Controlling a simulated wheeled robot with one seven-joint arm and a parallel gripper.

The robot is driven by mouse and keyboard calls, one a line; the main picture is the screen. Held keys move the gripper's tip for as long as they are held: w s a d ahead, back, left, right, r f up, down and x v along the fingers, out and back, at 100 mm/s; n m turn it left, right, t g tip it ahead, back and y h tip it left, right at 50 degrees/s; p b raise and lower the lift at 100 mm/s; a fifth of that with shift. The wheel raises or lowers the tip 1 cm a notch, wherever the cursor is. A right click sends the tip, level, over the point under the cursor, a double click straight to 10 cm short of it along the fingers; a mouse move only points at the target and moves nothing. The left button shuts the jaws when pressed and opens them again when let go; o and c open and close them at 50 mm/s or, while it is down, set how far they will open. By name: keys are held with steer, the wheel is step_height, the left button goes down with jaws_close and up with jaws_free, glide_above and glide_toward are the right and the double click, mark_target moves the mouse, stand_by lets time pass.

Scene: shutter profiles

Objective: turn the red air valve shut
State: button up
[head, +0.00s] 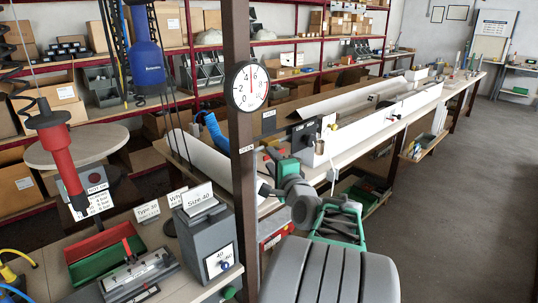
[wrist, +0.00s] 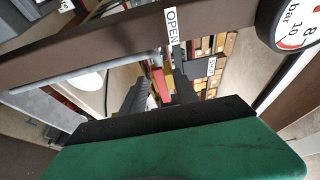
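The red air valve shows in the wrist view as a narrow red lever (wrist: 161,84) at the end of a grey pipe (wrist: 120,66), beside the brown post. My gripper (wrist: 160,95) has its two dark fingers on either side of the lever. The fingers are apart, with a visible gap, and I see no clear contact. A white label reading OPEN (wrist: 171,27) is above the lever, and a second small label (wrist: 211,66), too small to read surely, is to its right.
The brown post (head: 240,200) carries a round pressure gauge (head: 248,87), close to my arm. A grey box marked Size 40 (head: 203,245) and a red-green tray (head: 105,255) are on the bench at left. The aisle floor (head: 460,180) at right is clear.

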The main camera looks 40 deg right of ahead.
steer(key=x, duration=0.2)
steer(key=shift+w+d, duration=0.1)
steer(key=shift+w, duration=0.3)
steer(key=shift+c, duration=0.6)
jaws_close()
stand_by(0.5)
